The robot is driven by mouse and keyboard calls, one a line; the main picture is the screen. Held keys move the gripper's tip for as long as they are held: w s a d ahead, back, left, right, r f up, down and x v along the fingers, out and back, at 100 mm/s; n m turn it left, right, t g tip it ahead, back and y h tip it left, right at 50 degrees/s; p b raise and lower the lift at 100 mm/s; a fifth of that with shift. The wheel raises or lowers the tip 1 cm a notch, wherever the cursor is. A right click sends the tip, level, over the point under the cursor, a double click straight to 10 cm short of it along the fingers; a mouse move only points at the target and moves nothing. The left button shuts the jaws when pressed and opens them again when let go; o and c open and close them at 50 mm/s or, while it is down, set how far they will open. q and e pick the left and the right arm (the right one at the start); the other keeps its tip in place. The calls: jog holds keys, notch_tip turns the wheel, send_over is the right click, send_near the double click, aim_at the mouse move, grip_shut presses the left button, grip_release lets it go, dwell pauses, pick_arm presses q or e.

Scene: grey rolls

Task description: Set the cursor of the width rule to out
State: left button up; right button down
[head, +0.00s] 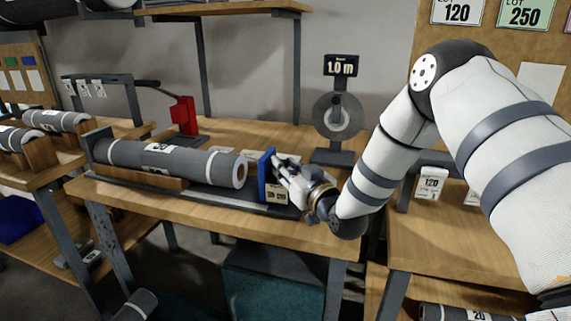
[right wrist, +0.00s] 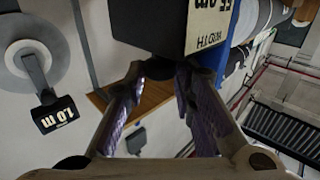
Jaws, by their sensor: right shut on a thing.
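The width rule (head: 240,200) is a dark strip with a pale edge along the bench front. Its cursor (head: 265,175) has an upright blue plate and stands near the rule's right end, just right of the grey roll (head: 150,159), apparently with a small gap. My right gripper (head: 284,170) is shut on the cursor from its right side. In the right wrist view, the fingers (right wrist: 160,80) meet at a dark knob below the cursor's dark block (right wrist: 165,22). A cream label (right wrist: 212,22) there reads WIDTH upside down. The "out" mark is not readable. My left gripper is out of view.
The roll lies in a wooden cradle (head: 130,178). A red device (head: 185,117) stands behind it. A reel stand with a 1.0 m sign (head: 341,66) stands behind my right arm. A rack of rolls (head: 50,122) is at left; a second bench (head: 440,232) is at right.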

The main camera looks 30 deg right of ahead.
jog(key=shift+s+d, duration=0.15)
jog(key=shift+s, duration=0.1)
jog(key=shift+w+a+f, duration=0.1)
jog(key=shift+w+a, duration=0.15)
jog(key=shift+w, duration=0.05)
jog(key=c, duration=1.7)
grip_release()
jog(key=shift+o, duration=0.2)
jog(key=s, duration=1.2)
jog(key=shift+a, duration=0.45)
